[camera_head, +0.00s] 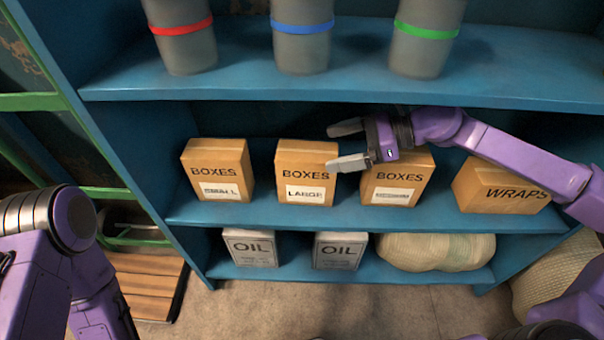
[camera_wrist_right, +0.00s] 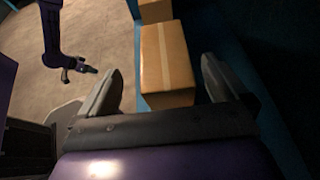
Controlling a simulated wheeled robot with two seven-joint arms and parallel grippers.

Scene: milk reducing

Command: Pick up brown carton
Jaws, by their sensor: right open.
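Several brown cartons stand in a row on the middle shelf in the head view: the SMALL carton (camera_head: 217,170), the LARGE carton (camera_head: 305,172), a third BOXES carton (camera_head: 397,180) with an unreadable label, and the WRAPS carton (camera_head: 500,187). My right gripper (camera_head: 340,146) is open and empty, pointing left, by the upper right of the LARGE carton and partly covering the third one. In the right wrist view a brown carton (camera_wrist_right: 167,60) shows between and beyond the open fingers, apart from them. My left gripper (camera_wrist_right: 78,68) shows small in the right wrist view; its jaws are unclear.
The upper shelf (camera_head: 330,88) with grey canisters (camera_head: 303,50) is just above my right gripper. Two OIL cans (camera_head: 340,250) and a sack (camera_head: 437,251) sit on the bottom shelf. A wooden pallet (camera_head: 150,285) lies at lower left. The floor (camera_head: 300,310) in front is clear.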

